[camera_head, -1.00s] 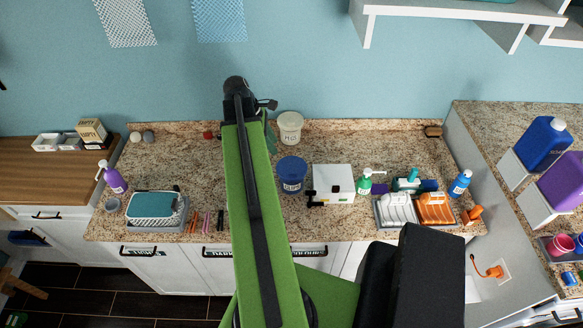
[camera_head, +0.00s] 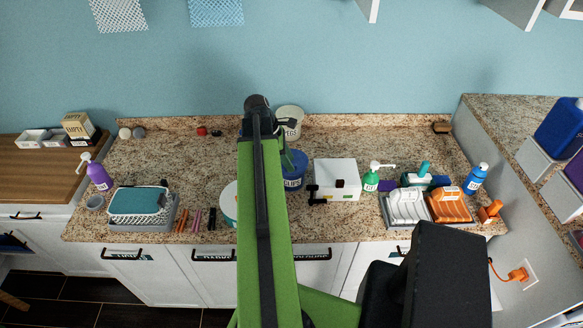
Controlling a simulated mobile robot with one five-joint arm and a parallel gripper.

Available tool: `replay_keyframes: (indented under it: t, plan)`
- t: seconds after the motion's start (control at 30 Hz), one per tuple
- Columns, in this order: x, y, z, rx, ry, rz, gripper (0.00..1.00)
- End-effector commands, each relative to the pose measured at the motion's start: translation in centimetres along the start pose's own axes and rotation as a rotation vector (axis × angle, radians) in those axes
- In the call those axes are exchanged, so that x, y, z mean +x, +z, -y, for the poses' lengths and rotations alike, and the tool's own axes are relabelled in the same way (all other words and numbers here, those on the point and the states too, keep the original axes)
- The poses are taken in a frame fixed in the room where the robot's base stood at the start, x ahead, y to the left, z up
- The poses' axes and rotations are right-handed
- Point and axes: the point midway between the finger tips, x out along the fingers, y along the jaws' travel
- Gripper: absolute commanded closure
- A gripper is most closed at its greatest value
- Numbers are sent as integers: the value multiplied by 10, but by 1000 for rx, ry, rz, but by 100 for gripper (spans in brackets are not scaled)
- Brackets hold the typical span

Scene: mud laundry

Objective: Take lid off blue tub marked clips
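The blue tub (camera_head: 294,184) stands on the granite counter just right of my arm, with a white label whose small lettering looks like "clips". Its top is blue, and my arm hides its left side and part of the top. My gripper (camera_head: 288,152) is at the far end of my green arm, above or in front of the tub's upper left edge. Its fingers are small and partly hidden, so I cannot tell whether they are open or touching the tub.
A pale tub (camera_head: 290,112) stands behind, partly covered by my arm's end. A white box (camera_head: 336,178) and green spray bottle (camera_head: 371,178) stand to the right. A round white and teal thing (camera_head: 229,204) shows left of my arm. The counter's back left is mostly clear.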

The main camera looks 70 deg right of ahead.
Motion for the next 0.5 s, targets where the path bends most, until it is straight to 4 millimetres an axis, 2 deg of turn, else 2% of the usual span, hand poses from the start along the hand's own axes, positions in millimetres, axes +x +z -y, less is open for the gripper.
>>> replay_keyframes:
  t: [0.03,0.27,0.5]
  plan:
    - [14,-3,0,1,0,0,60]
    - [12,0,0,-1,1,0,60]
    - [12,0,0,-1,0,0,89]
